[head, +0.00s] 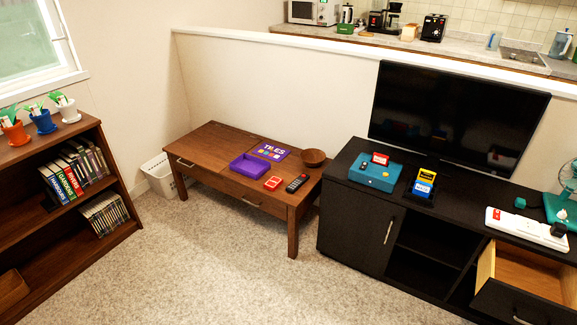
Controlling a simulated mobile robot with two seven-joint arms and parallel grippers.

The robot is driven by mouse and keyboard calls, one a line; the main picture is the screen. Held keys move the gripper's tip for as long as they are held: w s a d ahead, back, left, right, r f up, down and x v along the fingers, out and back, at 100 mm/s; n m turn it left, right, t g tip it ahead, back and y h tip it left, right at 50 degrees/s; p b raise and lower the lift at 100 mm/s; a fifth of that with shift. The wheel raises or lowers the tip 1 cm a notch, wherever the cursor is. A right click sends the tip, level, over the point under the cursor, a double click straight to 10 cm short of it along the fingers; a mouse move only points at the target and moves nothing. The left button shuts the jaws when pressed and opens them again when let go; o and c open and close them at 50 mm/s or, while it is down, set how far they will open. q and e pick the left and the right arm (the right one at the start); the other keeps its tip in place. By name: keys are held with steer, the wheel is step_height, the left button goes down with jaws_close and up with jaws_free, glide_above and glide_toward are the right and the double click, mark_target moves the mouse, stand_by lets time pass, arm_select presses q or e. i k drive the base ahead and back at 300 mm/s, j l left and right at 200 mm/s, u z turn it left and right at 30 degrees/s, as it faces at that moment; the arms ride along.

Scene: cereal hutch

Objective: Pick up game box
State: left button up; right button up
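A purple flat panel marked "TILES" (270,151), which looks like the game box's lid, lies at the back of the low brown wooden table (205,148). An open purple tray (238,168), which looks like the box's base, sits just in front of it and to the left. Its inside looks empty, though it is small in view. Neither of my grippers shows in the head view.
A red card box (273,183), a black remote (297,183) and a wooden bowl (313,158) share the table. A black TV cabinet (345,221) with an open drawer (520,275) stands right, a bookshelf (75,216) left. The carpet (225,260) between is clear.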

mark_target(250, 166)
steer(key=u, duration=0.4)
steer(key=i+z, duration=0.1)
steer(key=z, duration=0.35)
steer(key=i+j+z, duration=0.45)
steer(key=j, duration=0.15)
steer(key=j+z, duration=0.2)
steer(key=j, duration=0.15)
steer(key=i, duration=0.05)
